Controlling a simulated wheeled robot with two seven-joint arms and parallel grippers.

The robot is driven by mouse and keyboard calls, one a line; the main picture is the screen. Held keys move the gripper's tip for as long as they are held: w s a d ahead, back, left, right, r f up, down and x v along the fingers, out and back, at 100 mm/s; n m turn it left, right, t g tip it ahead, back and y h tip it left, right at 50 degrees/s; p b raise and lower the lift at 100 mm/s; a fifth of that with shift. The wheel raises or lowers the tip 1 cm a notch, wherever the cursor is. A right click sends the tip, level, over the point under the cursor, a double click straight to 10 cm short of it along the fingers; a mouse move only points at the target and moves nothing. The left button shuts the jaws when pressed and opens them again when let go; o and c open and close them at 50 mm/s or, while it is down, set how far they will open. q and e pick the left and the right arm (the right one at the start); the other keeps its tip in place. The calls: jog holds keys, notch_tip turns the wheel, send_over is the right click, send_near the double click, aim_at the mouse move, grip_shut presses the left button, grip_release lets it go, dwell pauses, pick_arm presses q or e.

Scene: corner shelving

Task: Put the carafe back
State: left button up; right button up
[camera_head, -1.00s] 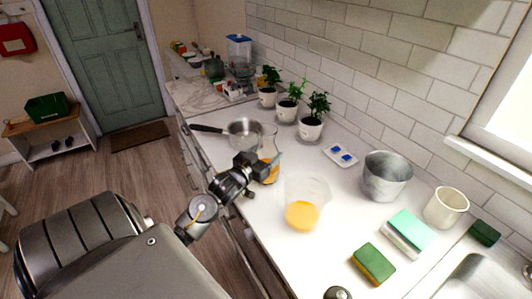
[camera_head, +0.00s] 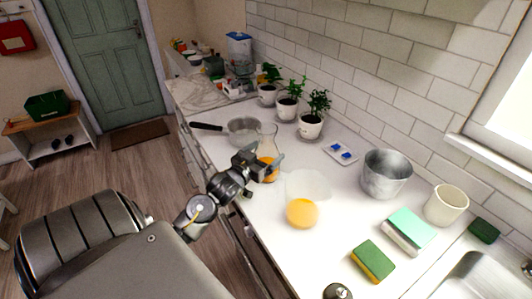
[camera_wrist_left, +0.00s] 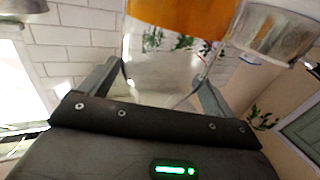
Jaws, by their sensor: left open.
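The glass carafe (camera_head: 268,139), with orange liquid in its lower part, stands upright on the white counter (camera_head: 258,228). My left gripper (camera_head: 263,163) is at its near side, open, and partly hides its body. In the left wrist view, the clear glass of the carafe (camera_wrist_left: 160,70) shows between the two spread fingers of my left gripper (camera_wrist_left: 160,85), with the orange liquid at the top of the picture. I cannot tell whether a finger touches the glass. My right gripper is not in view.
A clear vessel with orange liquid (camera_head: 302,213) stands close on the right. A saucepan (camera_head: 243,130) is behind the carafe; it also shows in the wrist view (camera_wrist_left: 275,30). Potted plants (camera_head: 311,124), a blue-and-white tray (camera_head: 341,153), a metal pot (camera_head: 385,174) and sponges (camera_head: 373,261) stand around.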

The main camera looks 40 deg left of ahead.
pick_arm(q)
jog(key=s+d+b, duration=0.1)
jog(key=s+b, duration=0.1)
jog(key=s, duration=0.9)
jog(key=shift+d, duration=0.15)
jog(key=shift+s, duration=0.1)
